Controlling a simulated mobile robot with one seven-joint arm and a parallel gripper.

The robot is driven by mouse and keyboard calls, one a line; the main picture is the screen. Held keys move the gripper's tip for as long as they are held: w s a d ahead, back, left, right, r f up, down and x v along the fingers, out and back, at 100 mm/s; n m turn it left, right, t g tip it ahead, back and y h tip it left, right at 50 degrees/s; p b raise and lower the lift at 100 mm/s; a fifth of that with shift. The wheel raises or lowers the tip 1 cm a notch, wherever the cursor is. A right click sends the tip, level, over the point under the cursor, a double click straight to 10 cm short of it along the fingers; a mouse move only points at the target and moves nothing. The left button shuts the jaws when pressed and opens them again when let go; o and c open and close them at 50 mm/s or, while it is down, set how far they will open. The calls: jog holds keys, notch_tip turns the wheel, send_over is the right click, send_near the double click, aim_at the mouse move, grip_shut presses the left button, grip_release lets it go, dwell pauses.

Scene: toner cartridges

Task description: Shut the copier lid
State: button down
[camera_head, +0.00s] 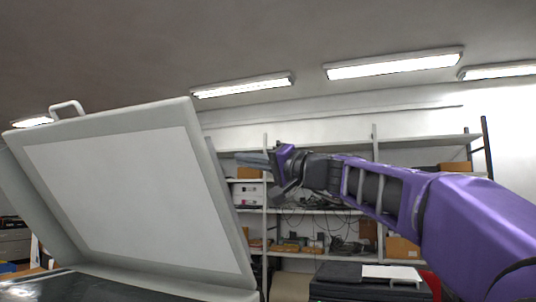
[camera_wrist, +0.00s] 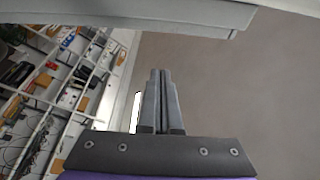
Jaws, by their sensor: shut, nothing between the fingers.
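The copier lid (camera_head: 110,195) stands raised and tilted back at the left of the head view, its white underside facing me. A handle (camera_head: 67,107) sticks up from its top edge at the left. The dark copier bed (camera_head: 80,290) shows below it. My gripper (camera_head: 243,158) is just right of the lid's right edge in the head view, shut and empty, pointing left. In the wrist view the closed fingers (camera_wrist: 161,75) point toward a grey edge of the lid (camera_wrist: 140,12) across the top, with a visible gap between them.
Metal shelves (camera_head: 300,212) with boxes and cables stand along the back wall. A dark machine (camera_head: 340,278) with white paper on it is at the lower right. Ceiling lights (camera_head: 395,65) hang above. The space above the lid looks clear.

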jog(key=shift+s+a+f, duration=0.5)
jog(key=shift+a, duration=0.25)
jog(key=shift+s+a+f, duration=0.45)
jog(key=shift+a, duration=0.25)
jog(key=shift+f, duration=0.1)
